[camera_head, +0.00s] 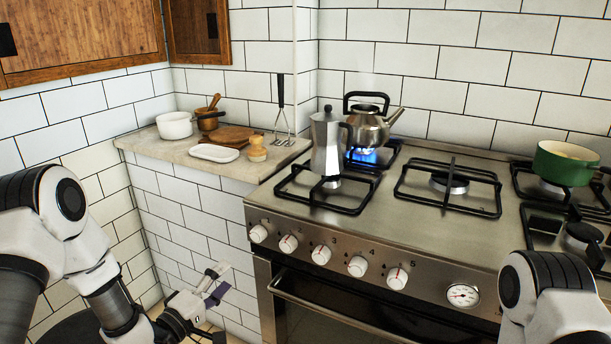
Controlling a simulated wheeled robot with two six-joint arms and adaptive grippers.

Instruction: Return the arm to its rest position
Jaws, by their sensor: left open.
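My left arm (75,235) comes in from the left, white with dark joints, and bends down toward the bottom of the view. My left gripper (220,281) is open and empty. It hangs low in front of the white tiled wall below the counter, left of the stove's front. Only a white and black part of my right arm (548,295) shows at the lower right. My right gripper is out of view.
A steel stove (425,215) bears a moka pot (326,145), a kettle (369,127) over a blue flame (366,156), and a green pot (565,165). The oven handle (335,312) juts out. A counter (275,160) at left holds small kitchenware. Wooden cabinets (85,35) hang upper left.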

